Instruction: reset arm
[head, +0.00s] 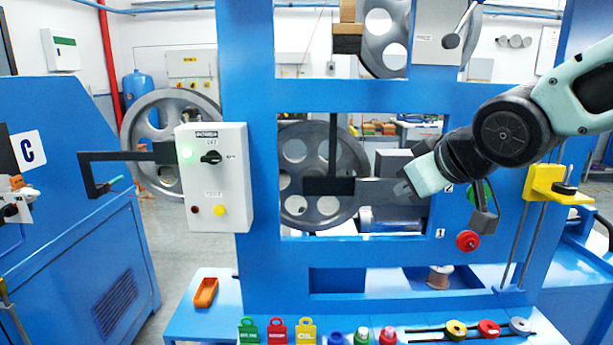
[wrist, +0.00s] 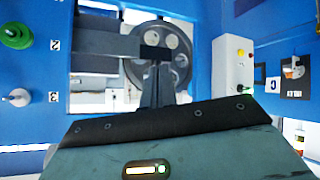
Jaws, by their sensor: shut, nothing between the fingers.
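My gripper (wrist: 160,72) shows in the wrist view as two dark fingers closed together, with nothing between them. In the head view my arm reaches in from the right, and its pale hand (head: 426,175) is in front of the blue frame's middle opening. The fingers are hard to make out there. A large grey pulley wheel (head: 297,150) stands in that opening, left of the hand; it also shows in the wrist view (wrist: 180,38). A grey arm (head: 378,191) with a dark block (head: 322,186) crosses the wheel near the hand. I cannot tell whether the hand touches it.
A white control box (head: 215,180) with a green light stands left of the opening. A red knob (head: 467,241) and a yellow bracket (head: 545,184) are near my arm. Coloured tags (head: 277,330) and small knobs line the front ledge. An orange tray (head: 205,292) lies at the lower left.

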